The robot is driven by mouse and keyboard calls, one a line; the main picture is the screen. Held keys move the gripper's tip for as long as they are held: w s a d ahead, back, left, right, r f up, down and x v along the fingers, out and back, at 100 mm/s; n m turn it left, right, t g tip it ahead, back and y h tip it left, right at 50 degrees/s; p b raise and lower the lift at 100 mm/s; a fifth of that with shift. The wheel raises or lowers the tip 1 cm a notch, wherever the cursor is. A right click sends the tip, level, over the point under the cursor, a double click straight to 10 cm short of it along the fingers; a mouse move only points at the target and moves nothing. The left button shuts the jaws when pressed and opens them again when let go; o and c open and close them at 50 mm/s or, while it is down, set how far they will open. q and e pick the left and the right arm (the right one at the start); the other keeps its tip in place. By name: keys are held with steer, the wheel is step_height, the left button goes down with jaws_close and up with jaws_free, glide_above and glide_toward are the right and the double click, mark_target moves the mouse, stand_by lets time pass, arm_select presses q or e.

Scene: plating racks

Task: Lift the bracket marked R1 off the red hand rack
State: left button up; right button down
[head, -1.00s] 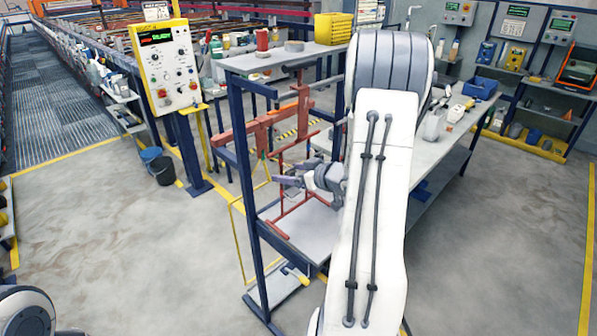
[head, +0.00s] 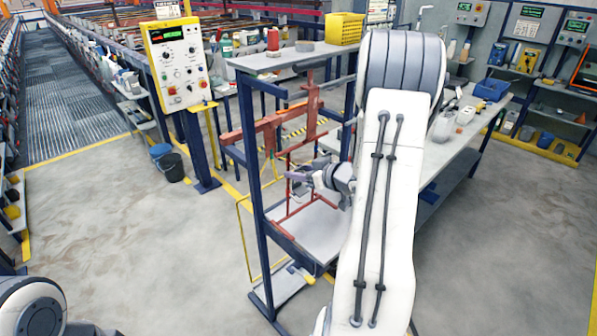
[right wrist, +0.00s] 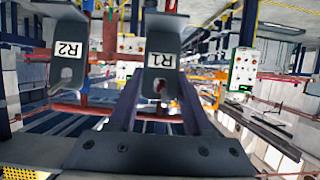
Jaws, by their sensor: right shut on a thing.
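The red hand rack (head: 272,124) hangs in the blue frame in the middle of the head view. In the right wrist view the grey bracket marked R1 (right wrist: 163,42) shows its white label and a slot below it. My right gripper (head: 292,181) is at the rack's lower part in the head view. Its fingers (right wrist: 158,100) are shut on the R1 bracket in the right wrist view. A similar bracket marked R2 (right wrist: 66,30) is just left of R1, apart from it. Whether R1 still touches its hook is hidden. My left gripper is out of view.
A yellow control panel (head: 178,62) stands to the left. The front-left floor is clear.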

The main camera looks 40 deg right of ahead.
steer(key=shift+s+r+p, duration=0.15)
steer(key=shift+r+p, duration=0.15)
steer(key=shift+r, duration=0.1)
steer(key=shift+s+r+p, duration=0.25)
steer(key=shift+s+p, duration=0.05)
steer(key=shift+p, duration=0.05)
steer(key=shift+s+d+r, duration=0.1)
steer(key=shift+s, duration=0.1)
stand_by(0.5)
